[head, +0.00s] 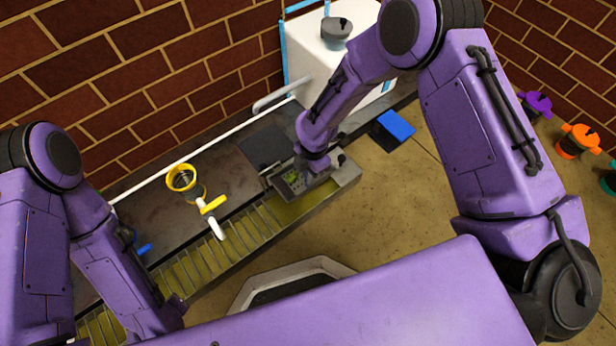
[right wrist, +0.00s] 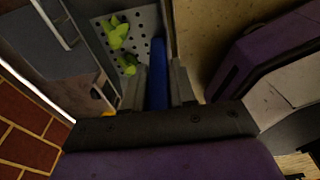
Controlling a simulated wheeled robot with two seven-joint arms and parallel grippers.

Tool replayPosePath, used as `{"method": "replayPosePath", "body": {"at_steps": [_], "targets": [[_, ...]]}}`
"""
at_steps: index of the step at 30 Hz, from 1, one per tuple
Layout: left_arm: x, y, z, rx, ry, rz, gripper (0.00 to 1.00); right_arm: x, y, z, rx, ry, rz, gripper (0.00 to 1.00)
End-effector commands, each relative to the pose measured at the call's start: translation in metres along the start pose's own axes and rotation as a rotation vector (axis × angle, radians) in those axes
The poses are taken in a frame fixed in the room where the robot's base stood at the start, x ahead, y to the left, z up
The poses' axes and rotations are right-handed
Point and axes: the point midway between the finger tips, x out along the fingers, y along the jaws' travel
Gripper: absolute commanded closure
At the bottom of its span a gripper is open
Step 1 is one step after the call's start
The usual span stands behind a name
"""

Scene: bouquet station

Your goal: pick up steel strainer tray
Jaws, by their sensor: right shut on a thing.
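The steel strainer tray (head: 347,178) is at the right end of the slatted trough in the head view, partly hidden by my right arm. In the right wrist view the perforated tray (right wrist: 150,25) lies just beyond the fingers, with light green pieces (right wrist: 117,33) in it. My right gripper (right wrist: 158,85) is shut on a blue grip that runs up to the tray; the join is not fully clear. In the head view my right gripper (head: 316,172) reaches down over the tray. My left arm shows at the left, but its gripper does not.
A dark counter (head: 150,210) runs along the brick wall, with a yellow ring (head: 181,178) and a yellow-and-white piece (head: 213,206) on it. The slatted trough (head: 200,265) lies in front. A white box (head: 330,60) stands behind. A blue block (head: 396,126) is to the right.

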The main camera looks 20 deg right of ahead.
Motion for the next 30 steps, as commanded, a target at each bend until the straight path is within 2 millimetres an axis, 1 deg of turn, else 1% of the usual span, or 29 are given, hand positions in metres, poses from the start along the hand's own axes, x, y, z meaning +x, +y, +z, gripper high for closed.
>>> {"method": "replayPosePath", "body": {"at_steps": [1,6,30], "targets": [[-0.004,0.000,-0.002,0.001,0.000,0.000,0.48,-0.007,0.000,-0.001,-0.001,0.000,0.000,1.00],[-0.014,-0.001,-0.007,0.003,0.002,0.000,0.48,-0.021,0.000,-0.003,-0.001,0.000,-0.001,1.00],[-0.066,-0.006,-0.031,0.006,0.006,-0.001,0.48,-0.077,0.000,-0.009,0.000,0.000,0.000,1.00]]}}
